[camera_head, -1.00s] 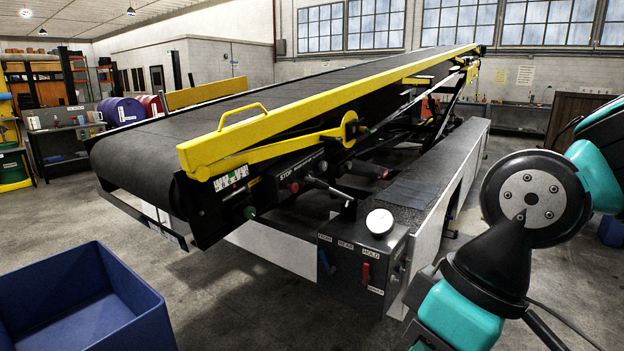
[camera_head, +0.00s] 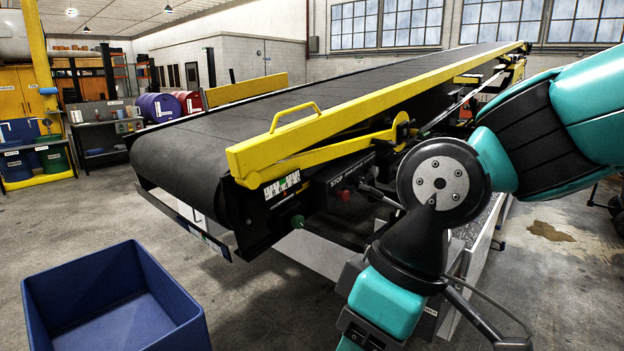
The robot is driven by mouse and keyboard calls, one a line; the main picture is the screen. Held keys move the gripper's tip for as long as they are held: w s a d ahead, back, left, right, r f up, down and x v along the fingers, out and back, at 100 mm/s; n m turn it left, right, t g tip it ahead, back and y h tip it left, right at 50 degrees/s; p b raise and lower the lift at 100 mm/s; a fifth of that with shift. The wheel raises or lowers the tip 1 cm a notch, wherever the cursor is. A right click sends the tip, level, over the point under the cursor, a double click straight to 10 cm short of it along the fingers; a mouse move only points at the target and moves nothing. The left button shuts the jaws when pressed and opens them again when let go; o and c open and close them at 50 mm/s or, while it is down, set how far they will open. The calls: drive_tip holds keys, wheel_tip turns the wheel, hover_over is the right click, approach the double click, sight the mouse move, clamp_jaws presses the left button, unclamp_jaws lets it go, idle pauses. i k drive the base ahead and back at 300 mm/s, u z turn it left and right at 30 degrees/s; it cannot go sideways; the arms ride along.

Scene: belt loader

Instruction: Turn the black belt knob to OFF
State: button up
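The belt loader's side control panel (camera_head: 335,183) is below the yellow rail, with a STOP label and a red button (camera_head: 345,195) on it. A green knob (camera_head: 297,221) sticks out lower left, near the belt's front end. A label plate with small coloured symbols (camera_head: 282,185) is above it. I cannot pick out the black belt knob; dark parts blend together and my arm covers the area to the right of the panel. My arm hangs in front of the loader's right part. My gripper is not in view; the arm runs out at the bottom edge.
A blue open bin (camera_head: 115,305) stands on the floor at lower left. The yellow rail (camera_head: 330,120) with a handle runs along the belt (camera_head: 200,140). A dark lever (camera_head: 382,197) projects near the panel. Floor between bin and loader is clear.

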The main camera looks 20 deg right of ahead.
sight(360, 181)
drive_tip(key=u, duration=0.15)
drive_tip(key=i, duration=0.75)
drive_tip(key=z, duration=0.75)
drive_tip(key=i, duration=0.95)
drive_tip(key=z, duration=0.8)
